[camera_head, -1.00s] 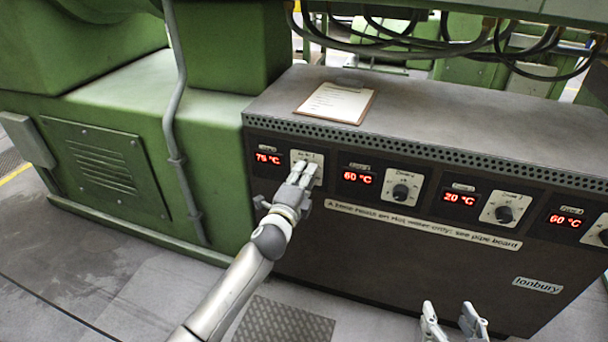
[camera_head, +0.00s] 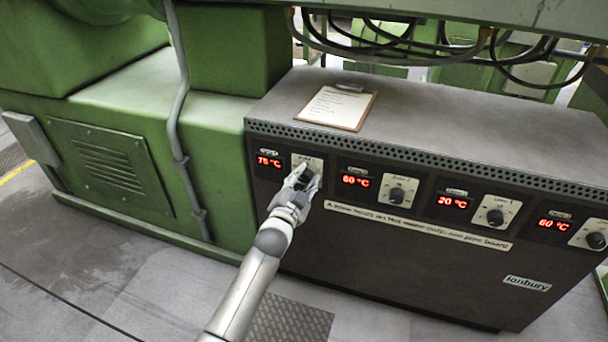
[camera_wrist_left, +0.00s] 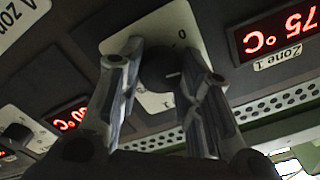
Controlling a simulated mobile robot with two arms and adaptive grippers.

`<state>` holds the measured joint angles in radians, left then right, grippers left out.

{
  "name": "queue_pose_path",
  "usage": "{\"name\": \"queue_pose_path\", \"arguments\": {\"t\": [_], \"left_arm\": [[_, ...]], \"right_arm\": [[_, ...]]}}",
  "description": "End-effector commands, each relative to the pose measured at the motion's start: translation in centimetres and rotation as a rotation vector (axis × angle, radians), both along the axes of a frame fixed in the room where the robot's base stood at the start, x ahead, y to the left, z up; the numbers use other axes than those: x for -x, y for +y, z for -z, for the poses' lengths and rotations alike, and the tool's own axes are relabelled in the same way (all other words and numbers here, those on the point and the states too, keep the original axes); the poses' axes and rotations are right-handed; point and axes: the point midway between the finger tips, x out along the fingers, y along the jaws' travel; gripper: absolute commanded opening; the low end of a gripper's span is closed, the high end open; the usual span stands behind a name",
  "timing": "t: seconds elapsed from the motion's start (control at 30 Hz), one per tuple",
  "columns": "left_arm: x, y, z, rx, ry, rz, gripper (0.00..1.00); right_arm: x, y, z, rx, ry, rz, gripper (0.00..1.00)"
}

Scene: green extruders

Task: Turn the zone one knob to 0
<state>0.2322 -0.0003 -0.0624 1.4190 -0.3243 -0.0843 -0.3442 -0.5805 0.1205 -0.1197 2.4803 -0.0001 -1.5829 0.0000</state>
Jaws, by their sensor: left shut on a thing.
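The zone one knob (camera_wrist_left: 160,68) is a dark round knob on a pale dial plate (camera_wrist_left: 190,36), seen in the left wrist view with a "0" near the plate's edge. My left gripper (camera_wrist_left: 168,72) has its two fingers on either side of the knob and is shut on it. In the head view, my left gripper (camera_head: 304,178) covers most of this knob at the leftmost dial plate (camera_head: 308,160). The zone 1 display (camera_head: 269,161) beside it reads 75 °C in red. My right gripper is out of view.
The dark control cabinet (camera_head: 400,260) carries more knobs to the right, including one (camera_head: 396,195) beside a 60 °C display (camera_head: 356,181). A clipboard (camera_head: 337,107) lies on its top. Green machinery (camera_head: 130,110) stands at the left.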

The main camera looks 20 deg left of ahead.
Motion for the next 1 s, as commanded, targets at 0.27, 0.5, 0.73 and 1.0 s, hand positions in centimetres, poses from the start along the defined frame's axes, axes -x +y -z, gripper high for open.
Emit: {"name": "queue_pose_path", "arguments": {"t": [0.27,0.5,0.73,1.0], "left_arm": [[0.0,0.1,-0.2,0.261,0.013,-0.002,0.09],[0.0,0.1,-0.1,0.461,0.019,-0.001,0.09],[0.0,0.2,0.0,0.600,0.024,-0.001,0.09],[0.0,0.2,0.1,0.680,0.027,-0.001,0.09]], "right_arm": [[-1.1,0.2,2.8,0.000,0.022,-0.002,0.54],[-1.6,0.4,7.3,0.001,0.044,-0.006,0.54],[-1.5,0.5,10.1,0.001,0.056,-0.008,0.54],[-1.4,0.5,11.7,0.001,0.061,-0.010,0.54]]}}
